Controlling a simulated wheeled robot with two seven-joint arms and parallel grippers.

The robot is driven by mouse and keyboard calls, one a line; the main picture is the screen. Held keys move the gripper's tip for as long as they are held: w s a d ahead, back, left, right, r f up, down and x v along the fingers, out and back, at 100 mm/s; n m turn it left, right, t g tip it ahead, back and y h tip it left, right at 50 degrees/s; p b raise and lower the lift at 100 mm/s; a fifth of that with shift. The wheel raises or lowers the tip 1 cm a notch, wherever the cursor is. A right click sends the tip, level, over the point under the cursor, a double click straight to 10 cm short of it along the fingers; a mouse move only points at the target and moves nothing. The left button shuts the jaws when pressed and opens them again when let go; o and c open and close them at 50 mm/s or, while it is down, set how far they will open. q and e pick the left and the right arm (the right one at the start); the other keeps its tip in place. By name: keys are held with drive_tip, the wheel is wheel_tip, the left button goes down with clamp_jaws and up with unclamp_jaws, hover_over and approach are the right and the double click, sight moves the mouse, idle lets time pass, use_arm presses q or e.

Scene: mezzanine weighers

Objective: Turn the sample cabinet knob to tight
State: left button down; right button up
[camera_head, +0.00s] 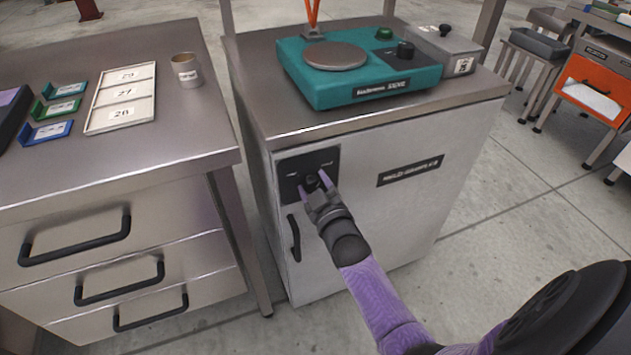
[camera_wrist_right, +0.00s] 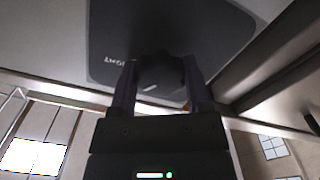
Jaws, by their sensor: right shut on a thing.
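The sample cabinet (camera_head: 415,215) is a pale grey metal cabinet with a dark label and a black vertical door handle (camera_head: 294,238). A black knob plate (camera_head: 294,165) with small white markings sits at its upper left front. The black knob (camera_head: 312,181) is at the middle of this plate and also shows in the wrist view (camera_wrist_right: 160,72). My right gripper (camera_head: 317,185) is shut on the knob, with one finger on each side of it. In the wrist view a pale mark shows on the knob, but the plate's lettering is too blurred to read. My left gripper is not in view.
A teal scale (camera_head: 355,88) with a round pan stands on the cabinet top, beside a grey box (camera_head: 437,50). To the left is a drawer bench (camera_head: 150,150) with a mug (camera_head: 186,72) and a numbered tray (camera_head: 90,125). A narrow gap separates bench and cabinet.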

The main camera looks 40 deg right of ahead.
drive_tip(key=m, duration=0.2)
drive_tip(key=shift+m+p, duration=0.3)
drive_tip(key=shift+p, duration=0.05)
drive_tip(key=shift+m, duration=0.8)
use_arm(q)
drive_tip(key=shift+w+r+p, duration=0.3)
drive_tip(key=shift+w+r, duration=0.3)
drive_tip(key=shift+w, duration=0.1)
use_arm(e)
drive_tip(key=shift+m, duration=0.4)
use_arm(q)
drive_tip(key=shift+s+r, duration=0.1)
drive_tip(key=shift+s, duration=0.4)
use_arm(e)
drive_tip(key=o, duration=1.1)
drive_tip(key=shift+o, duration=1)
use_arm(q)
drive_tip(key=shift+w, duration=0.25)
